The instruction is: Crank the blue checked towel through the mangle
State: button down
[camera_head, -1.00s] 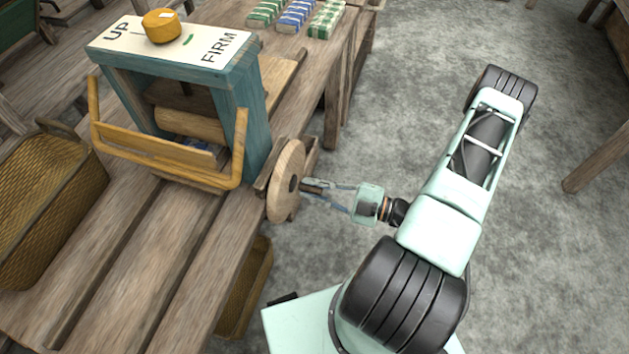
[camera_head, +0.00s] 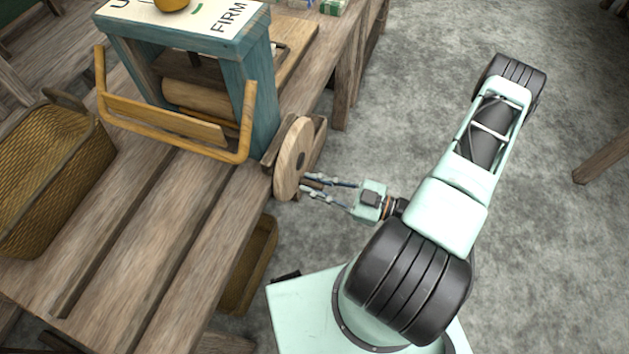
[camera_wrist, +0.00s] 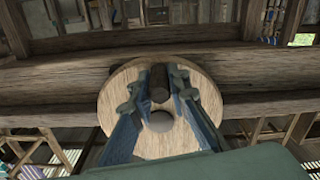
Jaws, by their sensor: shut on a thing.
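The mangle has a teal frame (camera_head: 262,100) and a wooden roller (camera_head: 203,97), with a yellow bar (camera_head: 170,124) across its front. Its round wooden crank wheel (camera_head: 292,163) stands upright on the side facing me. My gripper (camera_head: 312,187) is shut on the crank handle, which sticks out low on the wheel. In the wrist view my gripper (camera_wrist: 159,82) has one finger on each side of the dark crank handle (camera_wrist: 158,88), in front of the wheel (camera_wrist: 203,130). I cannot make out the blue checked towel now; the bar and frame hide part of the roller area.
A wicker basket (camera_head: 45,190) stands on the wooden bench (camera_head: 140,240) at left. Another basket (camera_head: 250,270) sits low beside the bench. A green checked folded cloth (camera_head: 333,7) shows at the top edge. Grey floor at right is open except for a wooden leg (camera_head: 600,162).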

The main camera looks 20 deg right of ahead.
jog(key=shift+s, duration=0.1)
dwell(0.3)
jog(key=c, duration=1.8)
grip_release()
jog(key=shift+c, duration=0.2)
jog(key=v, duration=0.7)
jog(key=shift+s+d, duration=0.1)
jog(key=shift+d, duration=0.1)
